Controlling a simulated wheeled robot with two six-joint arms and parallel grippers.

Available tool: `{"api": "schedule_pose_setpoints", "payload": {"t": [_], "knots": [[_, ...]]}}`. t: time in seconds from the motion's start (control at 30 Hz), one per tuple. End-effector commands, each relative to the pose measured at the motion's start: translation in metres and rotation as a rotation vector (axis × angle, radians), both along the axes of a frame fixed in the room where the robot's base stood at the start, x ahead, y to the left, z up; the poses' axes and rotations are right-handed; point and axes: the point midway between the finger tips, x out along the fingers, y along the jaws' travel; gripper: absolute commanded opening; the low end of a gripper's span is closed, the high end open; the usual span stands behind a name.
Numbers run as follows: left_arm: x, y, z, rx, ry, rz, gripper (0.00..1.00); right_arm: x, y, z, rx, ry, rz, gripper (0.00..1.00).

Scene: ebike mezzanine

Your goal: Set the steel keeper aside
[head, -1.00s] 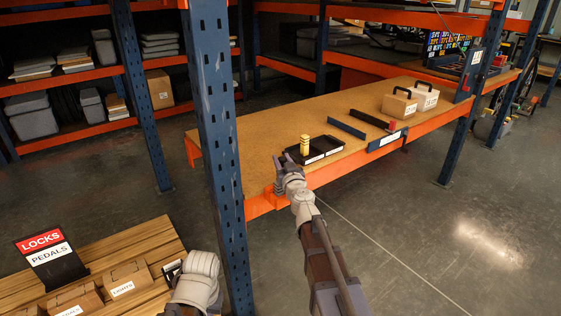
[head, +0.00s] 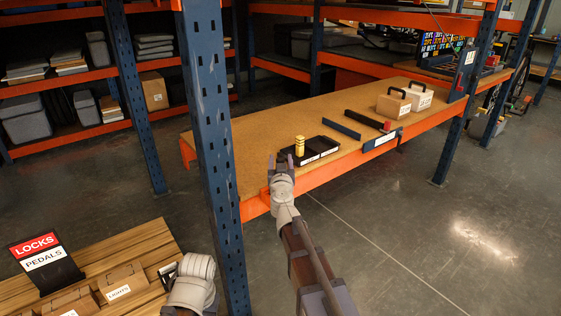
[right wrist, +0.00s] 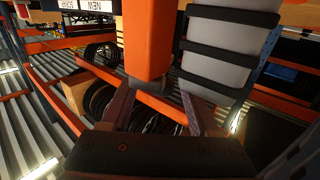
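I cannot tell for sure which piece is the steel keeper. My right gripper (head: 281,162) is at the bench's front edge, beside the black tray, short of both bars. In the right wrist view its fingers (right wrist: 160,108) are apart with nothing between them. My left gripper (head: 168,272) is low at left beside the labelled boxes; its fingers are too small to read.
A black tray (head: 325,149) with a yellow cylinder (head: 299,145) stands near my right gripper. Two handled boxes (head: 404,100) stand farther right. A blue rack post (head: 215,150) rises between my arms. A LOCKS/PEDALS sign (head: 45,262) stands at lower left.

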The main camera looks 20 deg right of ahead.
Motion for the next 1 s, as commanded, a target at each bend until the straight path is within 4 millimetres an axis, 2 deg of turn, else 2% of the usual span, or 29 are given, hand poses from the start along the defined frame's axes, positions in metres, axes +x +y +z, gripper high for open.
{"api": "schedule_pose_setpoints", "payload": {"t": [0.27,0.43,0.57,0.83,1.0], "knots": [[0.000,0.000,0.000,0.000,0.000,0.000,0.00,0.000,0.000,0.000,0.000,0.000,0.001,0.66],[0.000,0.000,0.000,0.000,0.000,0.000,0.00,-0.008,0.002,0.000,0.000,0.000,0.002,0.66],[0.000,0.000,0.000,0.000,0.000,0.000,0.00,-0.022,0.006,0.000,0.000,0.000,0.002,0.66],[0.000,0.000,0.000,0.000,0.000,0.000,0.00,-0.065,0.018,0.000,0.000,0.000,0.002,0.66],[0.000,0.000,0.000,0.000,0.000,0.000,0.00,-0.076,0.022,0.000,0.000,0.000,0.001,0.66]]}}
